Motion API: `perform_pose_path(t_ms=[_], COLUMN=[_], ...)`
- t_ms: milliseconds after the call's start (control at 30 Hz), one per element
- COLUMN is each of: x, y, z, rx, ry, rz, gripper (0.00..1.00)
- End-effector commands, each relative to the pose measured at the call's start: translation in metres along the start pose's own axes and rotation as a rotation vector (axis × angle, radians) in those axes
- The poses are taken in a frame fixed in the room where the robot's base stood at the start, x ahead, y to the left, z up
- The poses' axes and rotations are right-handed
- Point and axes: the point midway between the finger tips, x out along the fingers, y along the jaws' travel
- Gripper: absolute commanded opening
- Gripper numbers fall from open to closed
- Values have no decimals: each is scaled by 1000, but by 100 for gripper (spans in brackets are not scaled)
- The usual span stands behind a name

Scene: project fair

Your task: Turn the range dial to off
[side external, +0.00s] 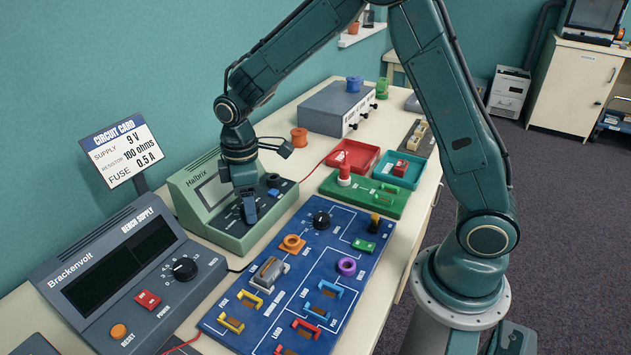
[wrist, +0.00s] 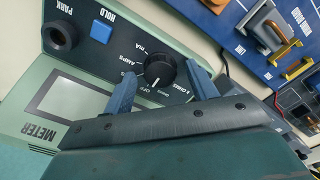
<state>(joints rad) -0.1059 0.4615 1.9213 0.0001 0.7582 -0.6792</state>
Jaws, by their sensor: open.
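The green Halbrix meter (side external: 185,197) stands against the wall in the side view. Its black range dial (wrist: 160,69) shows in the wrist view, with a white mark pointing down and slightly left, toward a label that appears to read OFF. My gripper (wrist: 160,72) is open, with one blue finger on each side of the dial and none visibly touching it. In the side view my gripper (side external: 248,207) points down over the meter's front panel, and it mostly hides the dial there. The meter screen (wrist: 75,100) is blank.
The meter panel also has a blue HOLD button (wrist: 101,32) and a round PARK socket (wrist: 60,38). A blue circuit board (side external: 310,235) with several parts lies in front. The Brackenvolt bench supply (side external: 125,270) stands left, below a circuit card (side external: 120,150).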

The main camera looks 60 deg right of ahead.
Motion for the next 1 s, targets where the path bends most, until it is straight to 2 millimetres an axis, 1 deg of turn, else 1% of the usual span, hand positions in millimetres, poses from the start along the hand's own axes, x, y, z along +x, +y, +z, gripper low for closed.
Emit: perform_pose_path(t_ms=[167, 367, 567, 800, 1000], x=[-3, -17, -45, -87, -117], y=[0, 0, 0, 0, 0], z=[0, 0, -1, 0, 0], rx=[0, 0, 0, 0, 0], ry=[0, 1, 4, 3, 3], rz=[0, 1, 3, 3, 2], gripper=[57, 57, 57, 57, 57])
